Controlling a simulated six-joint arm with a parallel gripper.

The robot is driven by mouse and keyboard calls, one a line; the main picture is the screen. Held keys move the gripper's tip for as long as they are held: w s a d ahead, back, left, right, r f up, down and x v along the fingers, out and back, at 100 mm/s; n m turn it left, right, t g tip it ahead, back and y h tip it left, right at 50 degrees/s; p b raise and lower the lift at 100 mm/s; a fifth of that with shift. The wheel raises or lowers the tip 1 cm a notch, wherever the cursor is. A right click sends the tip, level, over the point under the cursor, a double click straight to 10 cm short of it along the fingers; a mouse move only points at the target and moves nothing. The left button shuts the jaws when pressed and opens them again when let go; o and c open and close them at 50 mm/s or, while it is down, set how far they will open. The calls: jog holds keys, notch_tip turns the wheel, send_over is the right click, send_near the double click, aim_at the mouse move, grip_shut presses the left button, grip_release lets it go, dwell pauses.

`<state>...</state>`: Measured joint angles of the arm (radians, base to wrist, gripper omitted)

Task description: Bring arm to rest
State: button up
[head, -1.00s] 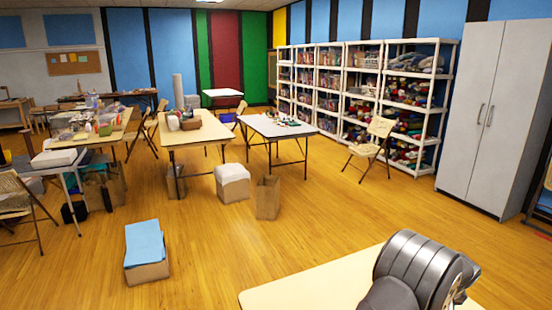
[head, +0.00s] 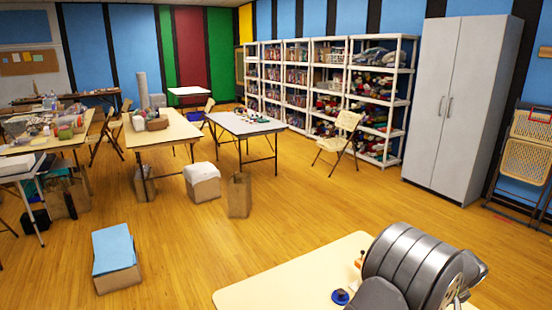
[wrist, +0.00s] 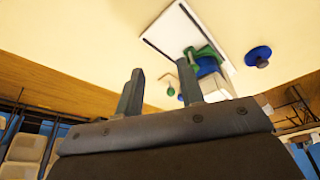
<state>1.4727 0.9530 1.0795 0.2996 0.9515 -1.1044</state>
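My arm (head: 415,265) shows as a grey ribbed link at the lower right of the head view, over a cream table (head: 290,270). My gripper (wrist: 162,82) shows in the wrist view with its two dark fingers apart and nothing between them. Beyond the fingers, the cream tabletop (wrist: 75,35) carries a white tray (wrist: 172,35) with a dark border. Green and blue items (wrist: 206,64) lie by the tray's edge. A round blue object with a dark knob (wrist: 258,55) sits apart to the right; in the head view a blue piece (head: 340,297) lies beside my arm.
A box with a blue top (head: 115,258) stands on the floor at left. Paper bags (head: 239,195) and several work tables (head: 170,130) stand further back. White shelves (head: 375,100), a grey cabinet (head: 460,105) and folding chairs (head: 340,140) line the right. The middle floor is clear.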

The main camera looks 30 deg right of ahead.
jog(key=w+r+n+g+y, duration=0.1)
jog(key=w+r+n+g, duration=0.1)
jog(key=w+r+n, duration=0.2)
jog(key=shift+w+d+r+n, duration=0.15)
jog(key=shift+w+r+n, duration=0.2)
jog(key=shift+r, duration=0.45)
dwell(0.7)
